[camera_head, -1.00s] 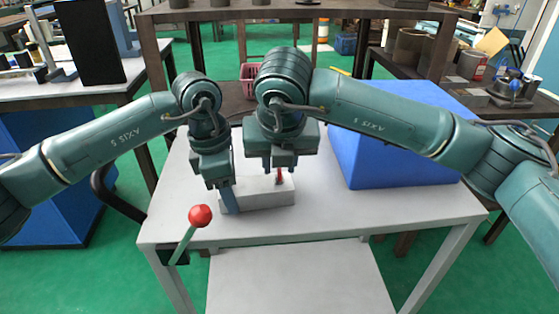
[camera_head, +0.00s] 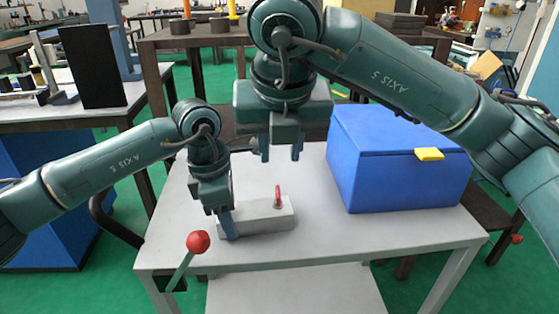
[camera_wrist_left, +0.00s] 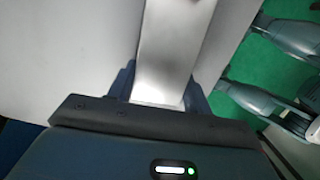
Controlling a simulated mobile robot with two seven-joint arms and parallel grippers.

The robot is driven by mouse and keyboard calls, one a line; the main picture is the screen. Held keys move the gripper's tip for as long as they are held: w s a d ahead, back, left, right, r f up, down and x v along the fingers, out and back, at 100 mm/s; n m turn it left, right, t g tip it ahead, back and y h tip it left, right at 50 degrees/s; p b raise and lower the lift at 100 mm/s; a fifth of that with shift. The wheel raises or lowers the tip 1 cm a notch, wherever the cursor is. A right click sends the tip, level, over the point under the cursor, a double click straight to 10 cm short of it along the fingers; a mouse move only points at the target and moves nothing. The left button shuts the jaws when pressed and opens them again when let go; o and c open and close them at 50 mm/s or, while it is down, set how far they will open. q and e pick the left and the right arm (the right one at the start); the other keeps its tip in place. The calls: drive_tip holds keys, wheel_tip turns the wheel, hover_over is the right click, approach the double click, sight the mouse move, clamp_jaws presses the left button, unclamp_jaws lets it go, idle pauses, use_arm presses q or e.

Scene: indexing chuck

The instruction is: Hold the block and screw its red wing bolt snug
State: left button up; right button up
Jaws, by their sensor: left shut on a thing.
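A light grey block (camera_head: 258,220) lies on the white table, and it also shows in the left wrist view (camera_wrist_left: 172,50). The red wing bolt (camera_head: 278,194) stands upright in the block's top near its right end. My left gripper (camera_head: 229,226) is shut on the block's left end; its fingers straddle the block in the left wrist view (camera_wrist_left: 158,88). My right gripper (camera_head: 280,152) is open and empty, above and behind the wing bolt, clear of it. The bolt's lower part is hidden inside the block.
A blue box (camera_head: 390,170) with a yellow latch (camera_head: 429,154) stands at the right of the white table (camera_head: 340,235). A lever with a red ball knob (camera_head: 198,242) sticks up at the table's front left corner. The table front right of the block is clear.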

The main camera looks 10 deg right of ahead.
drive_tip(key=shift+r, duration=0.2)
